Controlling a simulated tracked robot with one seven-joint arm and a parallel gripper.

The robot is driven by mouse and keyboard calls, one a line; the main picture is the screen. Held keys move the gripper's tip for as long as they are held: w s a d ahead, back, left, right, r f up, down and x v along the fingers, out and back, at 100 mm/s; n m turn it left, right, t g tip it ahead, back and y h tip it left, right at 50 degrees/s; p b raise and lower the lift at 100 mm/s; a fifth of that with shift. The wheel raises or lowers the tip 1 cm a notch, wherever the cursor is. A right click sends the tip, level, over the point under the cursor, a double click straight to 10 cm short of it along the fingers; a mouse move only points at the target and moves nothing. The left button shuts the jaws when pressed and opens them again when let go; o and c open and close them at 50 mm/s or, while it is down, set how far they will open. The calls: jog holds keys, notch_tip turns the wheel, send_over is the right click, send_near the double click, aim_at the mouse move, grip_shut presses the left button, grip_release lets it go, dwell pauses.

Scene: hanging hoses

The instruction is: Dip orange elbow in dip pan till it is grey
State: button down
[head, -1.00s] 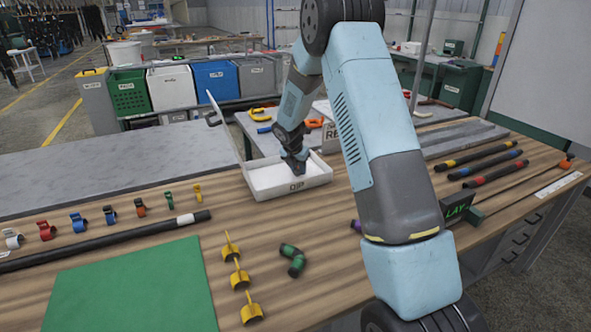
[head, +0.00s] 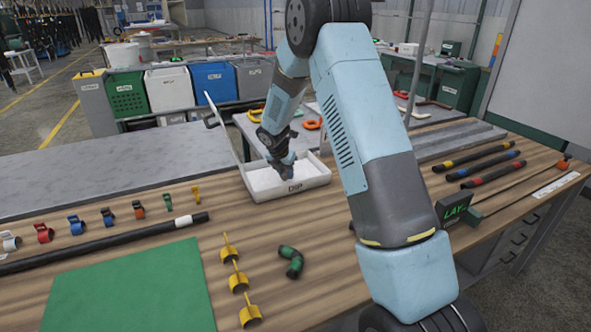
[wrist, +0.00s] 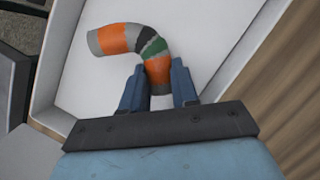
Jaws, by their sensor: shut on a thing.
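The orange elbow (wrist: 118,39) shows in the wrist view as a bent pipe with orange stretches, grey patches and ends, a black band and a green band. My gripper (wrist: 157,82) is shut on one leg of it, near the green band. In the head view my gripper (head: 284,168) is low inside the white dip pan (head: 298,190), which is marked DIP and has a raised lid at its left. The pan's white floor (wrist: 195,40) lies behind the elbow in the wrist view. Whether the elbow touches the floor I cannot tell. In the head view the elbow is hidden.
A green and black elbow (head: 291,262) and several yellow clips (head: 238,281) lie in front of the pan. A green mat (head: 125,290) and a long black hose (head: 120,240) are at the left.

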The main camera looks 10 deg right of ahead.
jog(key=shift+s+a, duration=0.2)
jog(key=shift+a, duration=0.7)
jog(key=shift+s+a, duration=0.15)
jog(key=shift+a, duration=0.8)
jog(key=shift+s+a, duration=0.2)
jog(key=shift+a, duration=0.7)
jog(key=shift+w+d, duration=0.35)
jog(key=shift+d, duration=1.3)
jog(key=shift+w+d, duration=0.3)
jog(key=shift+d, duration=1.35)
jog(key=shift+w+d, duration=0.35)
jog(key=shift+d, duration=1.3)
jog(key=shift+r, duration=0.1)
notch_tip(320, 180, up, 11)
jog(key=shift+s+a, duration=0.1)
jog(key=shift+s, duration=0.05)
